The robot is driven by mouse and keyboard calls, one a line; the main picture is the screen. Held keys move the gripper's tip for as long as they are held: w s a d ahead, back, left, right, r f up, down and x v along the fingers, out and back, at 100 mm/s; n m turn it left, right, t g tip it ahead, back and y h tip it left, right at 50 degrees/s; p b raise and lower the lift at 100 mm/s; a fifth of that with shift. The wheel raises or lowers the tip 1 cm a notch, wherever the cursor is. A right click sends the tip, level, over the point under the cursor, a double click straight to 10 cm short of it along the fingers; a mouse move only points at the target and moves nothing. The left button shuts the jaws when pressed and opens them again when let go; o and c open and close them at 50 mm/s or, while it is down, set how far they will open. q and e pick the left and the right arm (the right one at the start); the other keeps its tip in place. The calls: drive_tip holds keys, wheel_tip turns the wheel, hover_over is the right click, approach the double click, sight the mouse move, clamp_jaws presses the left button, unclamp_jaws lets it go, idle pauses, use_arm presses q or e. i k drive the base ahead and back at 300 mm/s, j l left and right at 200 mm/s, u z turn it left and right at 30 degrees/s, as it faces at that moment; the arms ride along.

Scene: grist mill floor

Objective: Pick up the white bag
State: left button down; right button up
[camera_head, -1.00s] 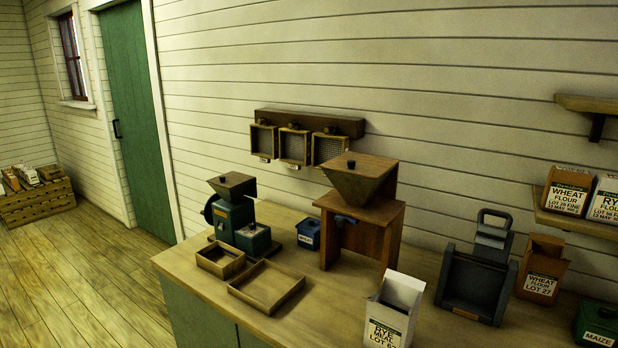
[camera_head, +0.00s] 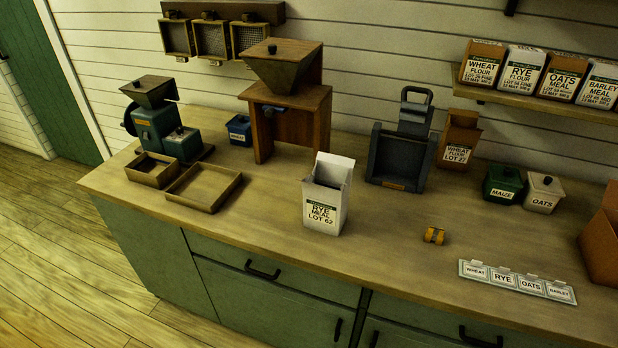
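A white bag (camera_head: 325,207) with an open top stands upright on the counter (camera_head: 262,232), near its front edge. Its green and white label reads rye meal, lot 62. Other white bags, a rye flour bag (camera_head: 520,71) and a barley meal bag (camera_head: 599,86), stand on the wall shelf at the upper right. Neither of my grippers is in the picture.
Left of the white bag are wooden trays (camera_head: 204,186), a green mill (camera_head: 155,126) and a wooden hopper mill (camera_head: 287,100). Counter around the bag is clear.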

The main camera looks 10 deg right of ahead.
sight(324, 218)
drive_tip(key=i+j+z, duration=0.1)
drive_tip(key=z, duration=1.4)
drive_tip(key=j+z, duration=0.45)
drive_tip(key=k+j+z, duration=0.15)
drive_tip(key=j+z, duration=0.35)
drive_tip(key=k+j+z, duration=0.2)
drive_tip(key=j+z, duration=0.25)
drive_tip(key=j, duration=0.1)
